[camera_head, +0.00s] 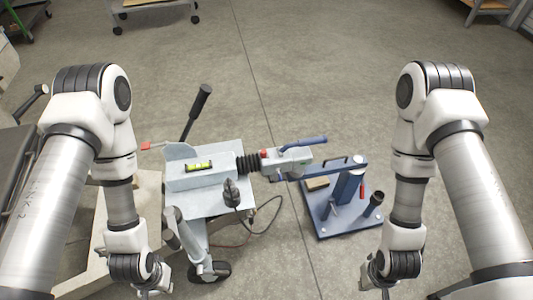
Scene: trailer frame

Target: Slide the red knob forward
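A grey trailer frame (207,202) stands between my arms, with a black bellows (248,163) and a coupling head (290,160) with a blue handle (305,143) at its right end. A small red knob (264,154) sits on top, just right of the bellows. Another small red part (146,145) sticks out at the frame's left end. I cannot tell for certain which is the task's knob. My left gripper (152,288) hangs at the lower left and my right gripper (376,286) at the lower right. Both are apart from the red parts; their fingers are too small to read.
A blue stand (330,222) with a red grip (362,192) and black posts is under the coupling. A black lever (197,112) rises behind the frame. A yellow-green level (199,166) lies on top. Cables loop on the floor.

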